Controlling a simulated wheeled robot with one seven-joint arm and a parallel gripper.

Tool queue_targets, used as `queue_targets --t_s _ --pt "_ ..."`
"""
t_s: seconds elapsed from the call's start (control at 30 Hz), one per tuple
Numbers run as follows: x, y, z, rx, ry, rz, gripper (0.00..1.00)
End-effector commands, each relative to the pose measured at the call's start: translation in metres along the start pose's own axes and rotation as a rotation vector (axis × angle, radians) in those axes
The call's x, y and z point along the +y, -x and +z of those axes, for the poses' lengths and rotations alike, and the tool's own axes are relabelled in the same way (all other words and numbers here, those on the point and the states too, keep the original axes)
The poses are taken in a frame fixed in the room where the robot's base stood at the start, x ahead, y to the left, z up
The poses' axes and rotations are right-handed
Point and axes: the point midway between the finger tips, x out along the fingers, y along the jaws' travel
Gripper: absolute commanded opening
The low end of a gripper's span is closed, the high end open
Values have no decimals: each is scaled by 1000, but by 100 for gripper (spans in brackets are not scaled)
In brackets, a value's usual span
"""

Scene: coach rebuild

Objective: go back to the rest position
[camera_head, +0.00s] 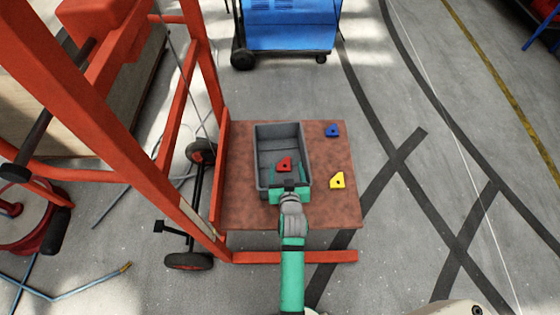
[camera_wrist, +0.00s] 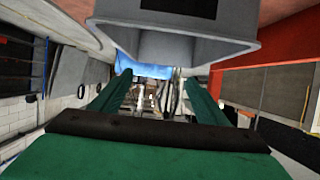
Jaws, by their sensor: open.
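My gripper (camera_head: 287,178) is green and open, over the near part of a grey open-topped bin (camera_head: 262,134). Its two fingers also show in the wrist view (camera_wrist: 157,82), spread apart with nothing held between them. The red block is not visible in the wrist view. The bin's grey wall also shows at the top of the wrist view (camera_wrist: 190,48).
The bin stands on a reddish-brown table (camera_head: 335,211). A red metal frame (camera_head: 175,95) rises at the left. A blue cart (camera_head: 290,30) stands beyond.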

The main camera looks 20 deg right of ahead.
Motion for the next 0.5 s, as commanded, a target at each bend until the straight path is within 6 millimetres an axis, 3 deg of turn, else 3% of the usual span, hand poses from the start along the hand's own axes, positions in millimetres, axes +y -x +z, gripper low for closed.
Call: queue_targets --t_s 0.5 --pt "0 8 0 0 1 0 68"
